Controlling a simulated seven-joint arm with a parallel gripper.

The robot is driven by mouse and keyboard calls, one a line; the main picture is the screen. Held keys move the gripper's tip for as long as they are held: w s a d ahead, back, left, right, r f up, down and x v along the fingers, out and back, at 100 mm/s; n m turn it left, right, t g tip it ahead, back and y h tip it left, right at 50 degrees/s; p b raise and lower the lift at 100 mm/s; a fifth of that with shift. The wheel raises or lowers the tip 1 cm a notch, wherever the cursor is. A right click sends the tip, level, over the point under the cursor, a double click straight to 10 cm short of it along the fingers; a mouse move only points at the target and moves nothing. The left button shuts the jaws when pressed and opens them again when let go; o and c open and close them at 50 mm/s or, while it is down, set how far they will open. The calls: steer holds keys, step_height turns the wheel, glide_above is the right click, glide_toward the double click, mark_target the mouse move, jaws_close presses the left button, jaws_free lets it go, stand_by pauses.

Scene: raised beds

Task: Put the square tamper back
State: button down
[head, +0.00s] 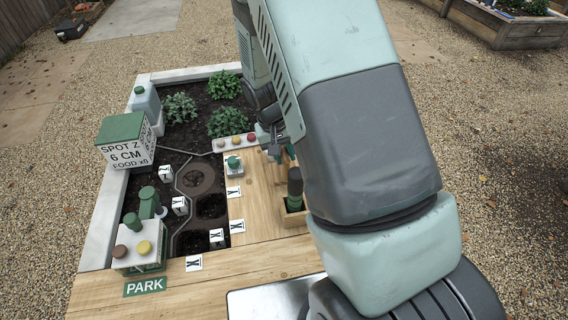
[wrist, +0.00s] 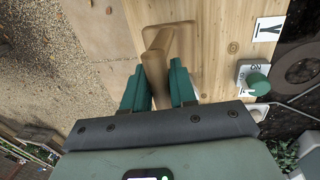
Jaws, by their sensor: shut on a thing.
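In the wrist view my gripper (wrist: 161,72) is shut on a tan tool that I take for the square tamper (wrist: 158,42). Its stem stands between the green fingers, and a squarish tan plate shows beyond them over the boards. I cannot tell whether the plate touches the wood. In the head view my gripper (head: 281,153) is above the far part of the wooden deck, partly behind my arm, and the tamper cannot be made out there. A wooden holder (head: 292,216) on the deck has a dark green-handled tool (head: 295,188) upright in it.
A white block with a green knob (head: 234,166) stands beside my gripper; it also shows in the wrist view (wrist: 255,82). Marked cards (head: 234,191) lie along the soil edge. A sign box (head: 126,142) and a PARK plate (head: 145,286) are at left. The middle deck (head: 262,225) is clear.

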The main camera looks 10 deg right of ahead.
steer(key=shift+a+x, duration=0.2)
steer(key=shift+x, duration=0.7)
steer(key=shift+a+x, duration=0.2)
steer(key=shift+x, duration=0.7)
steer(key=shift+f, duration=0.25)
steer(key=c, duration=0.9)
jaws_free()
steer(key=shift+r, duration=0.15)
